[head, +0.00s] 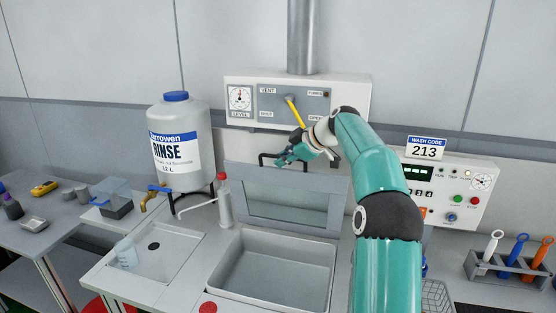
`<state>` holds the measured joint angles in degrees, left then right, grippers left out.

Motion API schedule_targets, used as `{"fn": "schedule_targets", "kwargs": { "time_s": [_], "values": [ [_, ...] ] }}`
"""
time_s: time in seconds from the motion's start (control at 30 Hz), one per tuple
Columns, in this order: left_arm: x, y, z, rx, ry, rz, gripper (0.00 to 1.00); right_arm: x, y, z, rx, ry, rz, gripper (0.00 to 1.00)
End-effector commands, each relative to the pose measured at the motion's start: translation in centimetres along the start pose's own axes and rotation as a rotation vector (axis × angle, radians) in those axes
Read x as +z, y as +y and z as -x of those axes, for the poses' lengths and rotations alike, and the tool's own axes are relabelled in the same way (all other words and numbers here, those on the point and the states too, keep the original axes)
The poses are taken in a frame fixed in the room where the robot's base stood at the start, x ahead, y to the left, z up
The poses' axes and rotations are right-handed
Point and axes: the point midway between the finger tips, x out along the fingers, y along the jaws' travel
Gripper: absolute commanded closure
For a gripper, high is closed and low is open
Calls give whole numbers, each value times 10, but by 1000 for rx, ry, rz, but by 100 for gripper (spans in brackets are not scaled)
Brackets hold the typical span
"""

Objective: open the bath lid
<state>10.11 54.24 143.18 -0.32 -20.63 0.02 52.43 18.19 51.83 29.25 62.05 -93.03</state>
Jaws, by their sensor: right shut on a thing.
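The bath lid (240,176) is a grey panel with a window, standing raised behind the bath (222,265). The bath is an open grey basin, and its inside shows. A dark handle (263,157) sits at the lid's top edge. My right gripper (284,160) is shut on this handle, and its fingers hide part of it. My right arm comes in from the lower right and covers the area right of the lid. My left gripper is not in view.
A rinse bottle (178,135) stands left of the lid, with a grey squeeze bottle (224,205) by the bath's left edge. A vent panel (265,100) with a yellow lever is above. A control box (465,190) is at right.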

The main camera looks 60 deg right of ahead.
Motion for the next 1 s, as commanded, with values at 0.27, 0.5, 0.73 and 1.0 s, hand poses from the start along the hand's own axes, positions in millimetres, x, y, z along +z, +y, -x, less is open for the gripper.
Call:
{"fn": "schedule_targets", "kwargs": {
  "time_s": [0.27, 0.5, 0.73, 1.0],
  "values": [
    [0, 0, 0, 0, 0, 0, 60, 0, 0, -3, -2, -8, 6, 77],
    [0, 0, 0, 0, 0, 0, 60, -3, -1, -3, -4, -3, 6, 77],
    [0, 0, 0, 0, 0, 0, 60, -3, 0, 11, 0, -4, 5, 77],
    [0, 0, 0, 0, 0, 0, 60, -3, 0, 62, 2, -5, 6, 77]
  ]
}}
